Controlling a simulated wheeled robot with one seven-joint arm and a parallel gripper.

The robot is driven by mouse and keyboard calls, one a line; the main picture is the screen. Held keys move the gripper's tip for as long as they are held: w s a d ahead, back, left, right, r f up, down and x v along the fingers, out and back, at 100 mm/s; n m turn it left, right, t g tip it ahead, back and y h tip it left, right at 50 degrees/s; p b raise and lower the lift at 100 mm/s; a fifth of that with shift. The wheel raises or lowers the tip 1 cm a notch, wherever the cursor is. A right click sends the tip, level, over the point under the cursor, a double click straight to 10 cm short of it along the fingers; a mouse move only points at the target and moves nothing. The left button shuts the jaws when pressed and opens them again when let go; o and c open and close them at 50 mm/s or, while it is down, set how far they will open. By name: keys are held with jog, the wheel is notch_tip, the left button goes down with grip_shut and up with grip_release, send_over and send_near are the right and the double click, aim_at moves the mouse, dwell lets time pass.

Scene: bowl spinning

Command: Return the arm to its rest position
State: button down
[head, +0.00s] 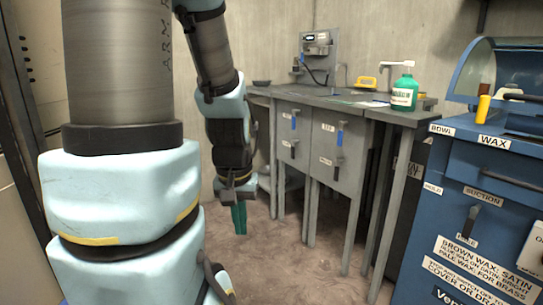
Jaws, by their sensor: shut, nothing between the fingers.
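My gripper (239,218) is at the end of my arm, left of the middle in the head view. Its green fingers point down and are shut, with nothing between them. It hangs in free air in front of the grey workbench, apart from it. My arm's light blue and grey links fill the left side of the view and hide what is behind them.
The grey workbench (335,165) carries a green bottle (404,93), a yellow-handled tool (366,82) and a dark bowl (262,83). A blue labelled machine (465,205) stands at the right. The brown floor (290,265) between is clear.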

notch_tip(320, 180, up, 25)
jog(key=p, duration=2.3)
